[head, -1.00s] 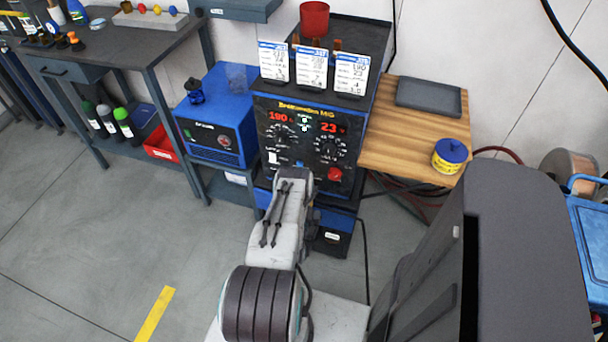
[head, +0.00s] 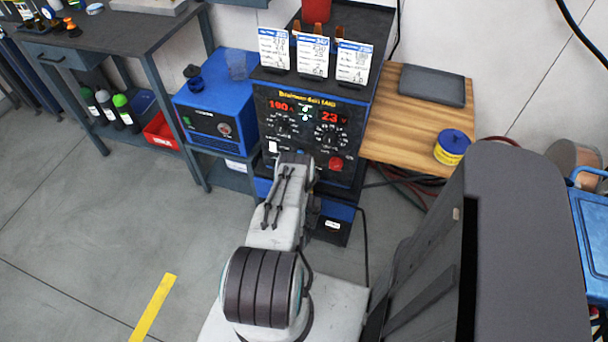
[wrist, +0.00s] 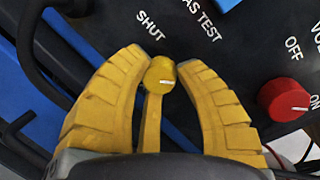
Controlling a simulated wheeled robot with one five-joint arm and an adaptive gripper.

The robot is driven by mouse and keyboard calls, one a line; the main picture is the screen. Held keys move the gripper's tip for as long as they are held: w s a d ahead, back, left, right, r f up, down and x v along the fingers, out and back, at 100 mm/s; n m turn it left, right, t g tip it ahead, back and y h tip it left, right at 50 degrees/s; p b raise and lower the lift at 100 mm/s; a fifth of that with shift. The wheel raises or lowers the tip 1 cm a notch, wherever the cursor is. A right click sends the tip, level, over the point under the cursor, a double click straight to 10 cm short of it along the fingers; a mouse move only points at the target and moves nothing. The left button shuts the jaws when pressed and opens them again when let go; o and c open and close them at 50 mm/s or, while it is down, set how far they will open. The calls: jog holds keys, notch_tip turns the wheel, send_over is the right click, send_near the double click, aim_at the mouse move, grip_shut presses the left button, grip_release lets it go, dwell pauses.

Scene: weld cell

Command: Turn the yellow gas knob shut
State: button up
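The small round yellow knob (wrist: 160,77) shows in the wrist view on the dark panel, with a white mark pointing right. The printed words SHUT and GAS TEST are on the panel beyond it. My gripper (wrist: 163,66) has its two yellow ribbed fingers at either side of the knob, tips very close to it. Whether the tips touch it is unclear. A narrow yellow bar (wrist: 151,122) runs from below the knob toward the gripper's base. In the head view my arm reaches the lower front of the welder (head: 308,105), and hides the yellow knob.
A red knob (wrist: 285,100) beside the word OFF is right of my gripper. A blue box (head: 216,108) stands left of the welder, and a wooden side table (head: 408,112) with a blue-lidded tin (head: 453,147) stands right. Cables (head: 405,185) hang below the table.

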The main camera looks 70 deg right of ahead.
aim_at(306, 149)
grip_shut()
jog(key=shift+r+n, duration=0.1)
jog(key=shift+n, duration=0.7)
jog(key=shift+d, duration=0.1)
jog(key=o, duration=0.6)
grip_release()
jog(key=shift+r, duration=4.95)
